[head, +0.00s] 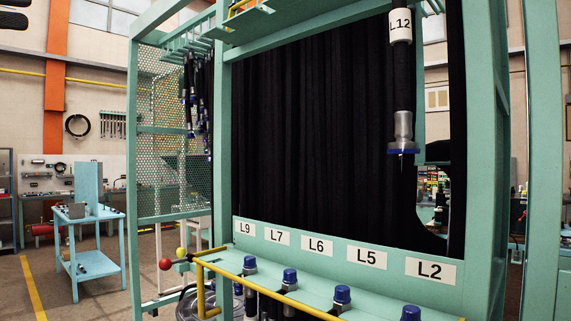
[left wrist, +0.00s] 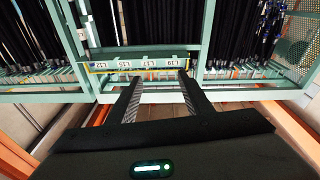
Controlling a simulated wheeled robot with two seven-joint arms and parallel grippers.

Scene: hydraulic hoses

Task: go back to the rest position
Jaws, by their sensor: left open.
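My left gripper (left wrist: 155,82) shows in the left wrist view with its two dark fingers spread apart and nothing between them. Beyond the fingertips is the green hose rack (left wrist: 60,95) with its row of white labels. My left gripper is not in the head view, and my right gripper shows in neither view. In the head view, a hose (head: 403,75) labelled L12 hangs at the upper right with its metal and blue end pointing down. Labels L9, L7, L6, L5 and L2 (head: 430,269) run along the lower beam.
Several blue-capped fittings (head: 341,296) stand along the lower ledge, behind a yellow rail (head: 255,285). Red and yellow knobs (head: 165,264) stick out at the rack's left. A blue cart (head: 90,240) stands on the floor at left. Dark hoses hang on the mesh side panel.

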